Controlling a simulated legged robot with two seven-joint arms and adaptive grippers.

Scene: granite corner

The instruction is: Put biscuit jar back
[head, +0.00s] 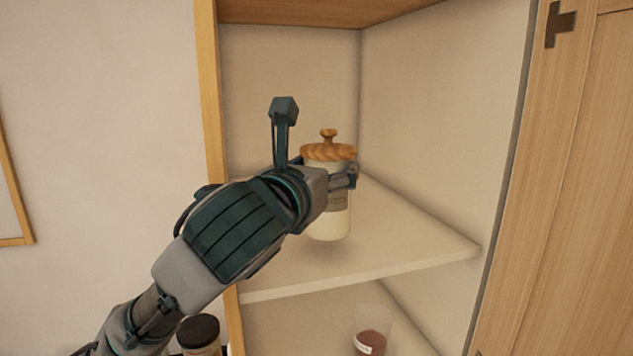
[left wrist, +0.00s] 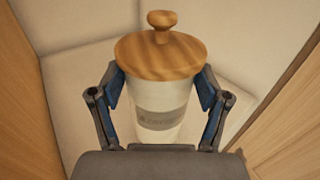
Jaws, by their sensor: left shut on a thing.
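The biscuit jar (head: 328,218) is cream with a grey label and a round wooden lid with a knob. It is upright inside an open cupboard, over the upper shelf (head: 400,243). I cannot tell whether its base touches the shelf. My left gripper (head: 345,178) is shut on the jar, below the lid. In the left wrist view the jar (left wrist: 158,100) stands between the two blue-padded fingers of the left gripper (left wrist: 160,95). The hand hides the jar's lower part there. My right gripper is not in view.
An open wooden door (head: 575,170) stands at the right, and a wooden frame edge (head: 211,100) runs up the left. A clear container with brown contents (head: 371,340) is on the lower level. A dark-lidded jar (head: 199,335) is at the bottom left. The upper shelf is otherwise clear.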

